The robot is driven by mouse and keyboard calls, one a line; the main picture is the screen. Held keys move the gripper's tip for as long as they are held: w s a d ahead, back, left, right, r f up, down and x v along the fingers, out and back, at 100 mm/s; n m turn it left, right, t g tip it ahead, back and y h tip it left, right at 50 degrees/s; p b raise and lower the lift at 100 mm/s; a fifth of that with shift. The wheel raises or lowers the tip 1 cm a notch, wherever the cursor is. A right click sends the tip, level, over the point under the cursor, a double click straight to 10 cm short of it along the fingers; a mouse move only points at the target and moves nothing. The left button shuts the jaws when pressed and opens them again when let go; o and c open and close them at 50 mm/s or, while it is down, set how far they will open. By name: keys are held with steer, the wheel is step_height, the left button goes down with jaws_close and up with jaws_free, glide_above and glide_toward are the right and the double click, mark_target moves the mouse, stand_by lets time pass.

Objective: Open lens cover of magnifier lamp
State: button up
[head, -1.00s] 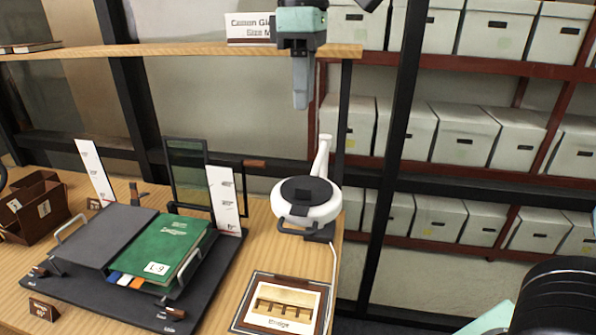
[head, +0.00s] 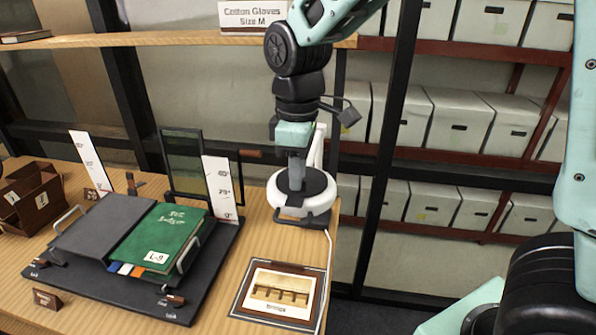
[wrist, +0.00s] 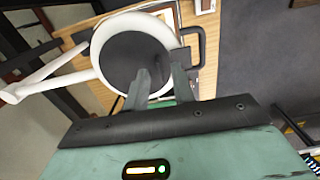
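The magnifier lamp is a white round head (head: 277,200) with a white arm, standing at the right end of the wooden desk. Its dark round lens cover (head: 318,186) lies flat over the lens, inside the white ring. My gripper (head: 296,185) points down right over the cover in the head view. In the wrist view, the two fingers of my gripper (wrist: 160,72) are apart and overlap the edge of the dark cover (wrist: 122,58). The cover's raised tab is hidden by the fingers, and I cannot tell whether they touch it.
A green book (head: 165,238) rests on a dark cradle to the left. A wooden shelf (head: 130,40) runs above the desk. Box racks stand behind.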

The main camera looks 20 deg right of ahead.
steer(key=shift+f, duration=0.65)
jaws_close()
stand_by(1.0)
